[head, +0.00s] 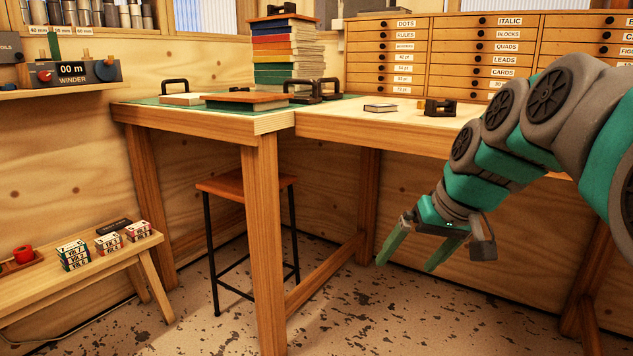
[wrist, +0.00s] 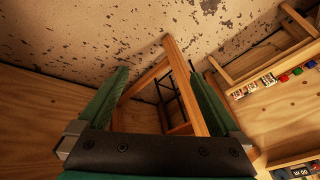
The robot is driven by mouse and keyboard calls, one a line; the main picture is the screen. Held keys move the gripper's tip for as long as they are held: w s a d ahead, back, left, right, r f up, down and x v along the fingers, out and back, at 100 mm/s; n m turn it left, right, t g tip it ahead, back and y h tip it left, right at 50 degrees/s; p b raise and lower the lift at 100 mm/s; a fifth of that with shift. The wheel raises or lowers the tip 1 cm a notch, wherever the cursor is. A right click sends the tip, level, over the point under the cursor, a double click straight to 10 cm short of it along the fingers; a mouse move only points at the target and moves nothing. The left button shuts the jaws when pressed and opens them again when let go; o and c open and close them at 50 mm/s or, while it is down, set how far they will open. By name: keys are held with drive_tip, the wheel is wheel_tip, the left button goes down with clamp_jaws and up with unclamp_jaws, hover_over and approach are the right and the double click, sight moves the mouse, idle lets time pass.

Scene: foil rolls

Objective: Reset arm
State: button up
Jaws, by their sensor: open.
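My gripper (head: 408,250) hangs in front of the workbench in the head view, at the right of the picture. Its two green fingers are apart and point down and to the left. Nothing shows between them. The wrist view also shows my gripper (wrist: 160,95) with its fingers spread and empty, and a table leg and the stool's dark frame lie beyond them. My arm (head: 520,130) is bent and comes in from the right edge. The gripper touches nothing that I can see.
The L-shaped workbench (head: 275,123) carries a stack of coloured books (head: 285,55) and a drawer cabinet (head: 450,55). An orange stool (head: 247,184) stands underneath. A low bench (head: 95,263) at left holds small boxes (head: 108,243) and a red roll (head: 23,254). The speckled floor (head: 350,315) is open.

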drive_tip(key=s+f+g+h, duration=0.1)
drive_tip(key=s+f+g, duration=0.1)
drive_tip(key=s+f, duration=0.3)
drive_tip(key=s+f+g+h+p, duration=0.1)
drive_tip(key=s+f, duration=0.5)
drive_tip(key=s, duration=0.6)
drive_tip(key=s+f+g+h+p, duration=0.1)
drive_tip(key=s+f+g, duration=0.1)
drive_tip(key=s+f, duration=0.4)
drive_tip(key=s, duration=0.3)
drive_tip(key=shift+s+a+f+m+g, duration=0.15)
drive_tip(key=shift+s+a+m+g, duration=0.1)
drive_tip(key=shift+a+m+g, duration=0.15)
